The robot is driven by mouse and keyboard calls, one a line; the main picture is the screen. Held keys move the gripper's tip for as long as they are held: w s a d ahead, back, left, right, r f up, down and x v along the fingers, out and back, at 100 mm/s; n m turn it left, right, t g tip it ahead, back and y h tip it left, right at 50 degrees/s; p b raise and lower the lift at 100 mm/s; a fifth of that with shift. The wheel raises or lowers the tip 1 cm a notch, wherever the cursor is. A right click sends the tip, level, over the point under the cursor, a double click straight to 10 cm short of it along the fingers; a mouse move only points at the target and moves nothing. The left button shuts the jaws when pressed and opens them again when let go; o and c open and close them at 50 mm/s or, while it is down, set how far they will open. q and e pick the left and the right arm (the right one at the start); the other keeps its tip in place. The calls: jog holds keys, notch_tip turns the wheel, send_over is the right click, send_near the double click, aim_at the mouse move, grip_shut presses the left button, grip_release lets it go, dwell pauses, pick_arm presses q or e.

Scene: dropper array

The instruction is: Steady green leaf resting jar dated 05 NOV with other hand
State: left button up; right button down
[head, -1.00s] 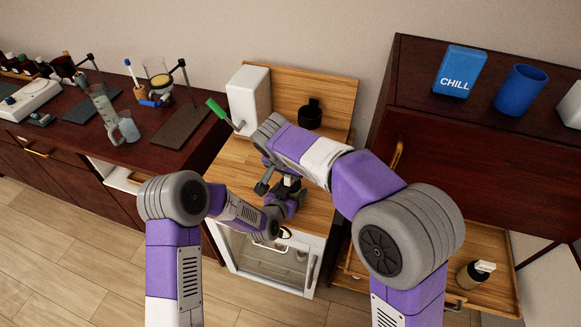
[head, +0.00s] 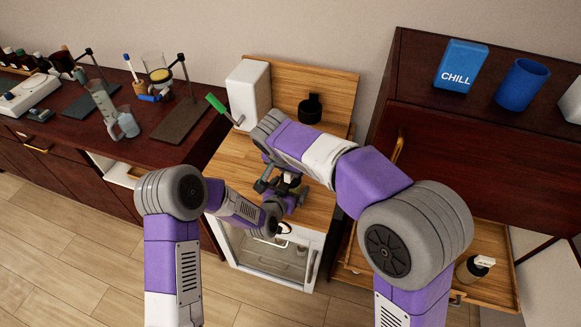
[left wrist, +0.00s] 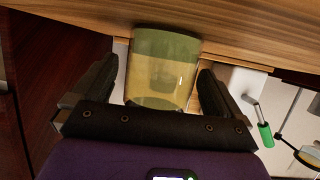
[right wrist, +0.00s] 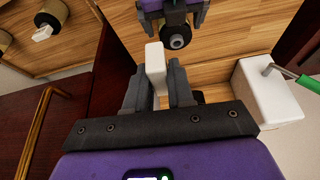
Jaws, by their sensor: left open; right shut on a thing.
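A translucent jar (left wrist: 165,65), green at one end and yellowish-tan at the other, shows in the left wrist view. My left gripper (left wrist: 158,72) is open, with one finger on each side of it and gaps showing. No date or leaf mark is readable on the jar. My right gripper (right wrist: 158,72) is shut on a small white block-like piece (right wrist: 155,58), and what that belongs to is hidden. Both grippers are close together above the wooden counter, and in the head view my arms mostly cover the jar.
A white box-like unit (head: 249,95) with a green-handled lever (head: 216,104) and a black bottle (head: 311,108) stand at the counter's back. A glass-fronted cabinet (head: 265,262) is below. Labware fills the left bench.

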pick_arm(q)
jog(key=v, duration=1.1)
jog(key=shift+s, duration=0.15)
